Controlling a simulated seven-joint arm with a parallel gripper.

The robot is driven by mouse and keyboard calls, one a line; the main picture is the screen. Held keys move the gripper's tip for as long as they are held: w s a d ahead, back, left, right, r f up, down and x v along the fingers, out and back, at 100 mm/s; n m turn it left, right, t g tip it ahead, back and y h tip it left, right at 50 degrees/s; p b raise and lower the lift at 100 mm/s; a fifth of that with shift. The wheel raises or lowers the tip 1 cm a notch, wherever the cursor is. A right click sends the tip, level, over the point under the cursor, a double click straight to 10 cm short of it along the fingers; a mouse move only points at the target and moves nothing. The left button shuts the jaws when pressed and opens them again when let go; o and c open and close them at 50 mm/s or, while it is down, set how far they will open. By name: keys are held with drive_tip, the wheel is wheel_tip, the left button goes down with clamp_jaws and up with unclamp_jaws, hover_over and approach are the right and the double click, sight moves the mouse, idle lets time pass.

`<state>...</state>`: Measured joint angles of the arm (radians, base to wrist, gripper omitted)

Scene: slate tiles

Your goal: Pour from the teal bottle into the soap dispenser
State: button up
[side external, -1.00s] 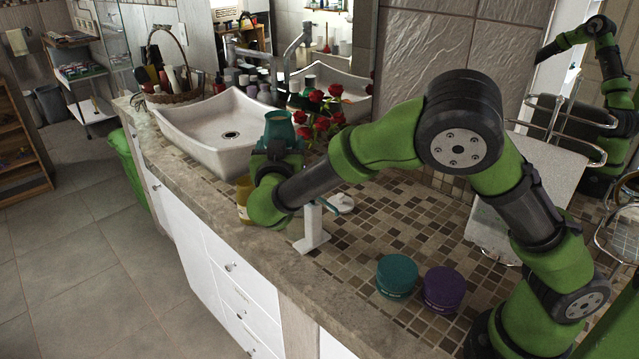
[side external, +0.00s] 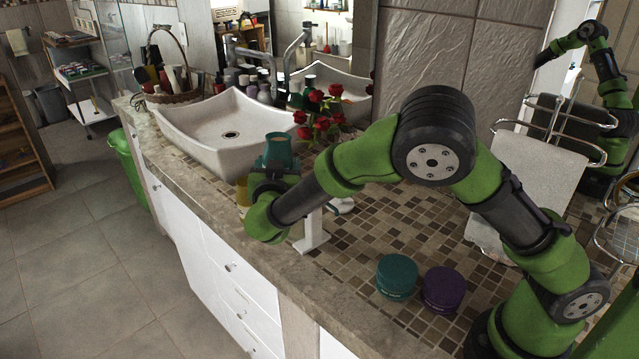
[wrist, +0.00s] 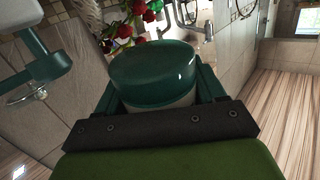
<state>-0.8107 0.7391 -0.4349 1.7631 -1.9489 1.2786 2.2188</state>
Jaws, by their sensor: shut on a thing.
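My gripper (wrist: 160,92) is shut on the teal bottle (wrist: 155,68), which fills the space between the fingers in the wrist view. In the side view the teal bottle (side external: 278,152) stands up out of my gripper (side external: 275,172), about upright, above the counter near the sink. Its lower part is hidden by the gripper and wrist. An amber-yellow container (side external: 243,190) shows just left of my gripper, mostly hidden behind it; it may be the soap dispenser, but I cannot tell for sure.
A white stand (side external: 312,232) is close to my wrist, with a teal-and-white piece (side external: 341,205) beside it. A teal jar (side external: 397,274) and a purple jar (side external: 444,288) stand nearer. Red roses (side external: 322,118) and the sink (side external: 225,133) are behind. The counter's front edge is close.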

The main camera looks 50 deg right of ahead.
drive_tip(key=shift+a+r+m, duration=0.1)
drive_tip(key=shift+a+m, duration=0.2)
drive_tip(key=shift+a, duration=0.05)
drive_tip(key=shift+a+f+m+g+y, duration=0.25)
drive_tip(key=shift+f+y, duration=0.1)
drive_tip(key=shift+f, duration=0.25)
drive_tip(key=shift+a+f+m+g+y, duration=0.2)
drive_tip(key=shift+a+f+m+y, duration=0.15)
drive_tip(key=shift+f, duration=0.25)
drive_tip(key=shift+a+f+m+g+y, duration=0.15)
drive_tip(key=shift+f+m+g+y, duration=0.1)
drive_tip(key=shift+f+y, duration=0.25)
idle(0.5)
drive_tip(key=shift+a+f+m+y, duration=0.25)
drive_tip(key=shift+a+f+y, duration=0.05)
drive_tip(key=shift+f, duration=0.3)
drive_tip(key=shift+a+f, duration=0.1)
drive_tip(key=shift+a, duration=0.05)
drive_tip(key=m+y, duration=0.1)
drive_tip(key=y, duration=0.1)
drive_tip(key=a+r+m+g+y, duration=0.1)
drive_tip(key=y, duration=0.1)
drive_tip(key=a+m+y, duration=0.1)
drive_tip(key=m+y, duration=0.1)
drive_tip(key=shift+r+g+y, duration=0.25)
drive_tip(key=shift+g+y, duration=0.15)
idle(0.9)
drive_tip(key=shift+a+r+m+y, duration=0.1)
drive_tip(key=shift+r+m+y, duration=0.3)
drive_tip(key=shift+y, duration=0.1)
